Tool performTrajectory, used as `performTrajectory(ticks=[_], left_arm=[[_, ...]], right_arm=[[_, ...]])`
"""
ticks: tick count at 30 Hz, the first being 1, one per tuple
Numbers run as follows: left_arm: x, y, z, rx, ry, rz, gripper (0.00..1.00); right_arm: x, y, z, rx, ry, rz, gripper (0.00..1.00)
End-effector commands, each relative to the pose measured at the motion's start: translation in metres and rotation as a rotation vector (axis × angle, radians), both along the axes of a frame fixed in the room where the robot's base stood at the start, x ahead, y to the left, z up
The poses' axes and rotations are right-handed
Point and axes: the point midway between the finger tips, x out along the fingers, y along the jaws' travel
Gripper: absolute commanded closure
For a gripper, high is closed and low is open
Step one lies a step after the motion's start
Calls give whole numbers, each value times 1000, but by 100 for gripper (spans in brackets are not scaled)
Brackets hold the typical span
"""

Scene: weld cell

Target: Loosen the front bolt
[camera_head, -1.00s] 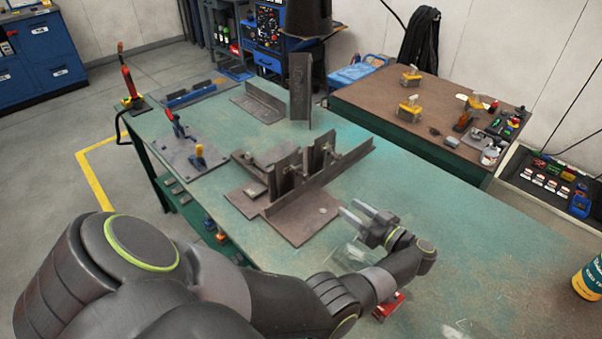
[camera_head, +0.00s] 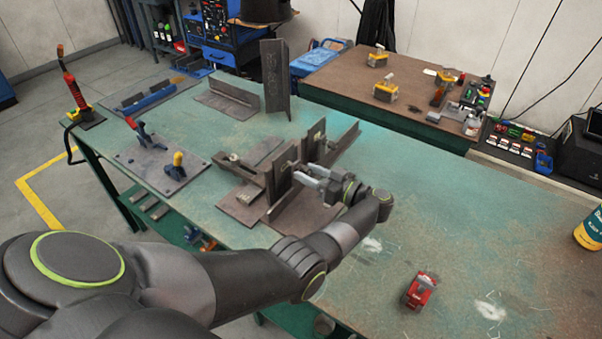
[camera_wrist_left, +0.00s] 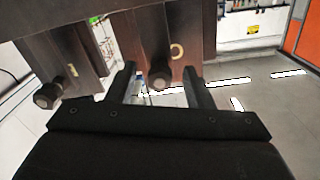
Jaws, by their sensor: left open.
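The dark steel fixture (camera_head: 280,187) stands on the green table, with upright plates on a flat base. My left gripper (camera_head: 306,174) is open, with its fingers pointing at the upright plates from the right. In the left wrist view a round bolt head (camera_wrist_left: 160,76) on an upright plate (camera_wrist_left: 186,40) shows between the two open fingers, with no grip on it. A second bolt (camera_wrist_left: 48,95) is on another plate, left of the fingers. The gripper hides part of the fixture in the head view, so I cannot tell which bolt is the front one. My right gripper is not in view.
A red device (camera_head: 420,291) lies on the table at the near right. A clamp plate (camera_head: 160,165) lies left of the fixture, and angle steel (camera_head: 274,80) stands behind. A brown table (camera_head: 410,109) is at the back right. The right of the green table is mostly clear.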

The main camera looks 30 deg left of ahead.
Motion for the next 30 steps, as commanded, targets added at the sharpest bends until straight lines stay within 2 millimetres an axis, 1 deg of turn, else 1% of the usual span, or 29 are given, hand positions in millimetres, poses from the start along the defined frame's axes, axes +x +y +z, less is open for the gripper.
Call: performTrajectory(ticks=[8, 18, 25, 30], left_arm=[[0, 0, 0, 0, 0, 0, 53], [0, 0, 0, 0, -1, 0, 98], [0, 0, -1, -2, -22, 0, 98], [0, 0, -1, -6, -92, 0, 98]], right_arm=[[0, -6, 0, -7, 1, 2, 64], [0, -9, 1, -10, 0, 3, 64], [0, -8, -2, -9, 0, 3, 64], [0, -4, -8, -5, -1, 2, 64]])
